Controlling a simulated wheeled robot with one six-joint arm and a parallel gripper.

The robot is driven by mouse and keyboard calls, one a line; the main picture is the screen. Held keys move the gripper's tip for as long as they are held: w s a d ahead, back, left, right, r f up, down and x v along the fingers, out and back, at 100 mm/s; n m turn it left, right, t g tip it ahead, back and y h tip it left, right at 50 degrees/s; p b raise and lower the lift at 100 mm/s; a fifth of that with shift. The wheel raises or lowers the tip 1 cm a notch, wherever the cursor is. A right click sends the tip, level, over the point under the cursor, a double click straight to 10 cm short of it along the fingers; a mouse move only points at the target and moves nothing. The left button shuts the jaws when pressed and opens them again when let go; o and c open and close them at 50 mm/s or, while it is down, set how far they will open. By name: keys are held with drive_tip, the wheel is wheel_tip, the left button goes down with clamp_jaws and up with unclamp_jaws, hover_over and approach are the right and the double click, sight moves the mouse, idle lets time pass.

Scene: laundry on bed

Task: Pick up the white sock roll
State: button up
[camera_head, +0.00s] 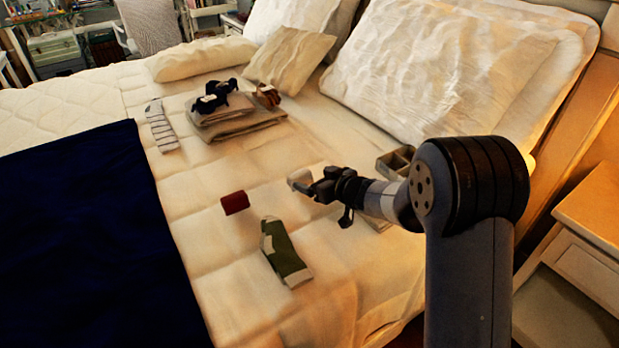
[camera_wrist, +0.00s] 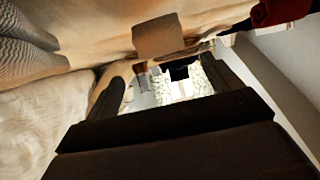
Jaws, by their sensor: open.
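The white sock roll (camera_head: 299,178) lies on the cream bedspread in the head view, partly hidden by my gripper (camera_head: 315,187). My gripper is open, low over the bed just to the right of the roll. In the wrist view, a pale block that looks like the roll (camera_wrist: 158,37) sits ahead, near the top middle. The dark, blurred parts of my gripper (camera_wrist: 172,80) fill the lower part of that view. The roll appears just beyond the fingers; I cannot tell whether they touch it.
A dark red sock roll (camera_head: 235,203) lies to the left, and a green-and-grey sock (camera_head: 286,252) in front. A divided box (camera_head: 395,162) stands behind my arm. Folded clothes (camera_head: 240,125) and a striped sock (camera_head: 161,126) lie farther back. A navy blanket (camera_head: 90,240) covers the left.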

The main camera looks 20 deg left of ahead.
sight(301, 174)
drive_tip(key=b+x, duration=0.1)
drive_tip(key=x, duration=0.7)
drive_tip(key=shift+s+a+r, duration=0.1)
drive_tip(key=shift+a, duration=0.15)
drive_tip(key=c, duration=1)
